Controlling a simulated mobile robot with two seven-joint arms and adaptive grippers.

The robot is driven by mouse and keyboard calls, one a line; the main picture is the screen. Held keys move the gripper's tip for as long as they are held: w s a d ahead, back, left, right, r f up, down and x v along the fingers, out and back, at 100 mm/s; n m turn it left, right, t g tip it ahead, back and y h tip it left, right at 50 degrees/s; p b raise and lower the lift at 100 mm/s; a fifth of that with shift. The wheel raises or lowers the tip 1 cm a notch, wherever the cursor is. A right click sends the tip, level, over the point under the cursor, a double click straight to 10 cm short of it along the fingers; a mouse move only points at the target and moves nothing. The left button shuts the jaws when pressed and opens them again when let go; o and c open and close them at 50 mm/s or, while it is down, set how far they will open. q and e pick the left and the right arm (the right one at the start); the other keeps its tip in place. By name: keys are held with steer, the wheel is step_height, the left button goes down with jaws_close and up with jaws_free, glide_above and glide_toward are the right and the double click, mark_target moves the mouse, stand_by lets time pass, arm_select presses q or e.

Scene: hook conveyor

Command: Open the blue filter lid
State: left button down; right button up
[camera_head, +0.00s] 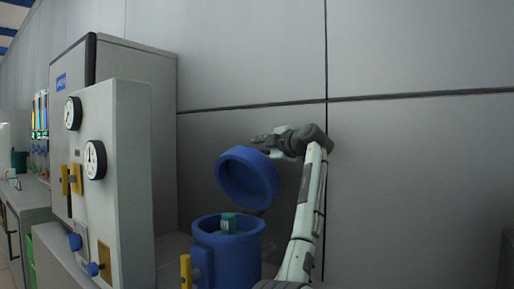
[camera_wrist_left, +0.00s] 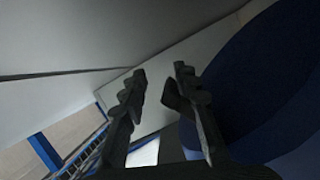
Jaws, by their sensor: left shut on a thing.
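The blue filter lid (camera_head: 247,177) is tilted up, well clear of the rim of the blue filter housing (camera_head: 230,262), with its round inner side facing the camera. It fills the right side of the left wrist view (camera_wrist_left: 275,75). The housing is open at the top, and a green filter piece (camera_head: 228,223) shows inside. My left gripper (camera_head: 264,140) is behind the lid's upper edge, shut on the lid. In the left wrist view its dark fingers (camera_wrist_left: 160,75) stand a little apart; the contact itself is hard to make out. My right gripper is out of view.
A grey panel (camera_head: 128,190) with gauges (camera_head: 95,160), yellow handles (camera_head: 75,179) and blue knobs (camera_head: 75,242) stands left of the housing. A yellow handle (camera_head: 186,270) is at the housing's left. A grey wall (camera_head: 420,160) lies behind; the right side looks clear.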

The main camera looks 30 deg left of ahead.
arm_select(q)
steer(key=c, duration=1.8)
jaws_free()
steer(key=shift+w+d+f+m+t, duration=0.3)
steer(key=shift+w+f, duration=0.2)
steer(key=shift+f, duration=0.15)
steer(key=shift+w+a+f, duration=0.15)
steer(key=shift+w+f, duration=0.15)
steer(key=shift+w, duration=0.15)
steer(key=shift+c, duration=0.4)
steer(key=v, duration=1.2)
steer(key=shift+s+r, duration=0.25)
steer(key=shift+r, duration=0.15)
